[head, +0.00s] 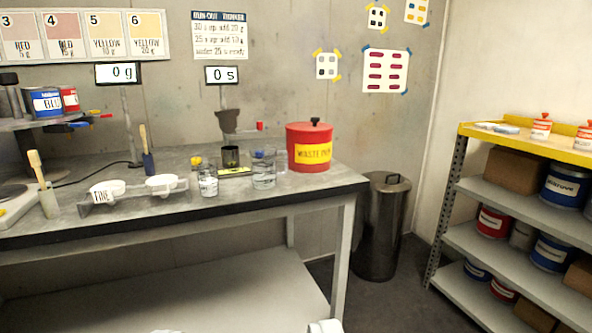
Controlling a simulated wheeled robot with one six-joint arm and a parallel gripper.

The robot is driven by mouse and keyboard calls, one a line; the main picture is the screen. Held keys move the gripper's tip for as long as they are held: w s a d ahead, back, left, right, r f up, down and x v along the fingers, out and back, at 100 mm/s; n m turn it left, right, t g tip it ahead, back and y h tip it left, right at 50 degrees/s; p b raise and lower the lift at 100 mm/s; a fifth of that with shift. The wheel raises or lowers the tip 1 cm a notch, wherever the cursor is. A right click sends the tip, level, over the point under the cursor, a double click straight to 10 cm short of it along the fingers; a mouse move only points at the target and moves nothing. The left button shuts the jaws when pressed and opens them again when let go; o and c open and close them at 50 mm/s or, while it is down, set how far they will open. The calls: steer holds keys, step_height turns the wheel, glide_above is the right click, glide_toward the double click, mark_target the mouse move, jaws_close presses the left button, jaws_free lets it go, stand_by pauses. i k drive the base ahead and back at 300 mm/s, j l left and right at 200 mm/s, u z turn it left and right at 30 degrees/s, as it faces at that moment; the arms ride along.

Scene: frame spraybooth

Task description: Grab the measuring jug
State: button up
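Clear vessels stand on the grey workbench (130,222), left of the red waste bin. The larger clear vessel (264,170) has the look of a measuring jug, but its markings are too small to read. A smaller clear cup (208,181) stands to its left, and another clear vessel (281,158) is partly behind it. Only a pale rounded piece (325,326) and a white sliver show at the bottom edge; they may be parts of my gripper. Its fingers are not clearly seen, and nothing of it touches the vessels.
The red waste tin (308,165) is at the bench's right end. White scoops (108,191), brushes and a small black cup (231,157) also stand there. A metal bin (380,230) is beside the bench. A yellow-topped shelf (520,140) holds paint tins at right. Floor between is clear.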

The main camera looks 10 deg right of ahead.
mark_target(263, 158)
steer(key=i+j, duration=0.1)
steer(key=i, duration=0.4)
steer(key=i+j+z, duration=0.1)
steer(key=i, duration=0.4)
